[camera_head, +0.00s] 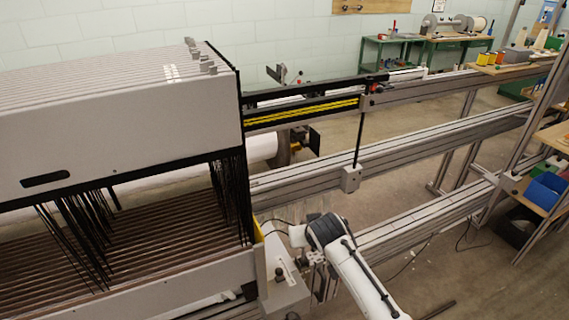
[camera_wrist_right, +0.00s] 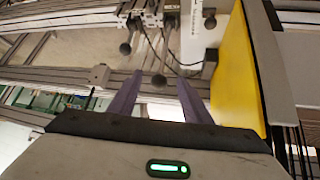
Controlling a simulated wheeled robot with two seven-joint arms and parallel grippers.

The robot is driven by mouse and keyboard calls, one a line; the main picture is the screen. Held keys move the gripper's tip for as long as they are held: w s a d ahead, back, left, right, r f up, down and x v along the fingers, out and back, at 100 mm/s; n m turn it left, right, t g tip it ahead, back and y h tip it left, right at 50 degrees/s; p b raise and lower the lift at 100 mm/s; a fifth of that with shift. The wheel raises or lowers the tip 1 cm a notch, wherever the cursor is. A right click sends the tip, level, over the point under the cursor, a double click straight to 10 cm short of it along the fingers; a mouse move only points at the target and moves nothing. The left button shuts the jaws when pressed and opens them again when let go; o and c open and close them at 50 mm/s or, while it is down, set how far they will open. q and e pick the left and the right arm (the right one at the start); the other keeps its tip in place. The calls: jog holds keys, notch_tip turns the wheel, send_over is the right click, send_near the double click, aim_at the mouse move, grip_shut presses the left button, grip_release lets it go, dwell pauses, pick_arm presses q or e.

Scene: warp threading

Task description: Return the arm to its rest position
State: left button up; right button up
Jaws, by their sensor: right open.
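My right arm (camera_head: 352,270) is white with a dark joint and comes in from the bottom of the head view. Its hand end is beside the right end of the loom's harness frames, in front of the grey rails. My right gripper (camera_wrist_right: 157,98) shows in the wrist view with two purple-grey fingers spread apart and nothing between them. In the head view its fingertips cannot be made out. My left gripper is in neither view.
The loom's stacked harness frames (camera_head: 120,125) with black heddle bundles fill the left. Long grey rails (camera_head: 420,145) run to the right. A yellow panel (camera_wrist_right: 235,70) is close to the right gripper's fingers. A blue bin (camera_head: 547,190) stands at far right. Floor is open lower right.

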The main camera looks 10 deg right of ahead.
jog(key=s+f+y, duration=0.1)
jog(key=s+f, duration=0.7)
jog(key=s, duration=0.1)
jog(key=s+d+f+y, duration=0.1)
jog(key=s, duration=1.2)
jog(key=s+f+n+y, duration=0.1)
jog(key=s+f, duration=0.1)
jog(key=s, duration=1)
jog(key=shift+s+d+f+t, duration=0.2)
jog(key=shift+s+d+t, duration=0.1)
jog(key=shift+s+d, duration=0.1)
jog(key=shift+w, duration=0.1)
